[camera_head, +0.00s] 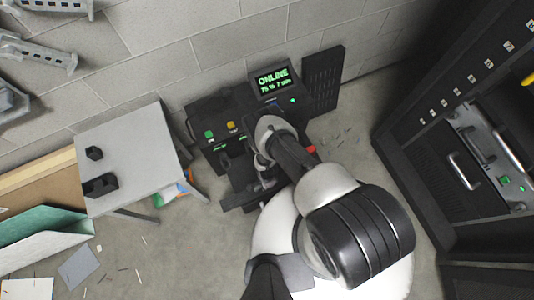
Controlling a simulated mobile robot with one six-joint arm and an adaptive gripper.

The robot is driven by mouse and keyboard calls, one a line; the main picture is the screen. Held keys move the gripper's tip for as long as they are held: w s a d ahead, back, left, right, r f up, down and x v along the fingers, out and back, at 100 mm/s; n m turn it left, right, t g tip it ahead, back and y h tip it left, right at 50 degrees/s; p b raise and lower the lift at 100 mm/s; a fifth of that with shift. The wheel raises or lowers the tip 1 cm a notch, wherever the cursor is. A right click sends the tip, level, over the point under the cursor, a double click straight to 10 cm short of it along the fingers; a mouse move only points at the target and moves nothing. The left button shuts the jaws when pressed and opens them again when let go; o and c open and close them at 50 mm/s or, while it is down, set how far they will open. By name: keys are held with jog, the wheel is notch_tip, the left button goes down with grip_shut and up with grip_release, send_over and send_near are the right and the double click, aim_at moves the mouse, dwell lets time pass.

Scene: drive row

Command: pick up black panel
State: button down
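A black panel (323,78) with a perforated face stands upright against the block wall, just right of the lit screen. My arm reaches from the lower right over a dark machine. My gripper (264,182) is at the arm's far end, low and left of the panel and apart from it. The gripper is small and partly covered by my arm, so its fingers and anything between them are unclear.
The dark machine (205,118) has green and yellow buttons and an "ONLINE" screen (272,80). A grey table (135,150) with small black parts stands left. A tall black rack (440,150) stands right. Small debris lies on the floor below the panel.

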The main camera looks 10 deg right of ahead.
jog(key=shift+r, duration=0.1)
dwell(0.7)
notch_tip(320, 180, up, 20)
jog(key=p, duration=0.9)
jog(key=w+d+r+n, duration=0.1)
jog(key=w+r+n, duration=0.2)
jog(key=w+r, duration=0.6)
jog(key=w+d+r+n, duration=0.1)
jog(key=w+r+n, duration=0.35)
jog(key=r, duration=0.85)
jog(key=d+r+n, duration=0.3)
jog(key=r, duration=1)
jog(key=s+d+r+n, duration=0.1)
jog(key=d+r+n, duration=0.3)
jog(key=r, duration=0.8)
jog(key=shift+s+r, duration=0.25)
jog(key=shift+r, duration=0.1)
jog(key=shift+d+n, duration=0.15)
jog(key=shift+n, duration=0.1)
